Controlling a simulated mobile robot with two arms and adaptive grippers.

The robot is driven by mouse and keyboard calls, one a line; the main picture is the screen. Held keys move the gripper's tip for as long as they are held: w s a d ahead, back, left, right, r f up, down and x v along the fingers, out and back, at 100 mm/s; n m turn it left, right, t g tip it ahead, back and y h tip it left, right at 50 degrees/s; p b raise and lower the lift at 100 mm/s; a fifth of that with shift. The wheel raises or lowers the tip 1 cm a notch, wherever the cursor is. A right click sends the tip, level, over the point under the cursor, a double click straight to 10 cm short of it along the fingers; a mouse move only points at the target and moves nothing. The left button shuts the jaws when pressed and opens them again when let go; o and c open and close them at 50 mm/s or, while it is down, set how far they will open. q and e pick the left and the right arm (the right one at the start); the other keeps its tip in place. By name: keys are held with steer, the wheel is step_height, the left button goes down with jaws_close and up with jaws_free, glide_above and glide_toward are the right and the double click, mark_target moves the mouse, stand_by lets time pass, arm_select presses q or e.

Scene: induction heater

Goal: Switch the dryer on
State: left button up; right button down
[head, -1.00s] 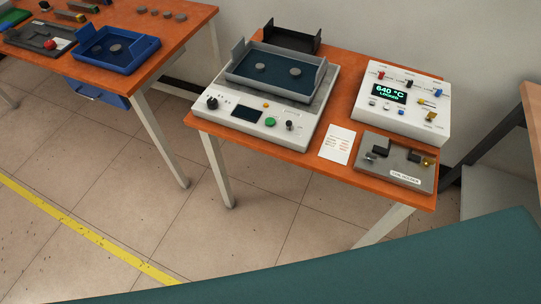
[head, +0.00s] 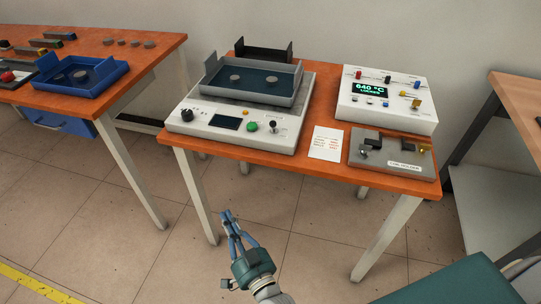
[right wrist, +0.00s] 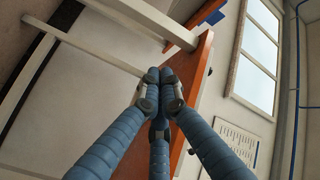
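A white unit (head: 240,132) with a grey tray (head: 253,92) on top stands on the orange table. No label readable here names it as the dryer. Its front panel has a black knob (head: 187,115), a dark blank screen (head: 225,122), a green button (head: 252,127) and a small upright lever (head: 273,127). My right gripper (head: 226,215) is in front of and below the table edge, apart from the panel. Its blue fingers meet at the tips with nothing between them, also in the right wrist view (right wrist: 160,78). My left gripper is out of view.
A white box (head: 388,101) reading "640 °C" stands at the right, behind a grey fixture plate (head: 392,154). A paper card (head: 326,143) lies between. The orange table's front edge (head: 305,168) lies above my gripper. Another orange table (head: 150,60) stands left; floor between is clear.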

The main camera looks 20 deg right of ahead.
mark_target(273, 127)
steer(key=d+r+m+t+h+b, duration=0.35)
steer(key=r+m+h+b, duration=0.25)
steer(key=r+m, duration=0.45)
arm_select(q)
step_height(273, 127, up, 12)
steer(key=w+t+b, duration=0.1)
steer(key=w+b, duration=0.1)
steer(key=b, duration=0.2)
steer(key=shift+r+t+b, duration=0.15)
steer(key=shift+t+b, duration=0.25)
arm_select(e)
steer(key=s+d+r+m+g+h, duration=0.2)
steer(key=s+d+r+m+h, duration=0.2)
steer(key=m, duration=0.4)
steer(key=shift+s+d+r+h, duration=0.4)
steer(key=shift+d+r+h, duration=0.25)
steer(key=shift+d+h, duration=0.45)
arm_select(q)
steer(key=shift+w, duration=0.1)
arm_select(e)
steer(key=shift+a+g, duration=0.15)
steer(key=shift+g, duration=0.1)
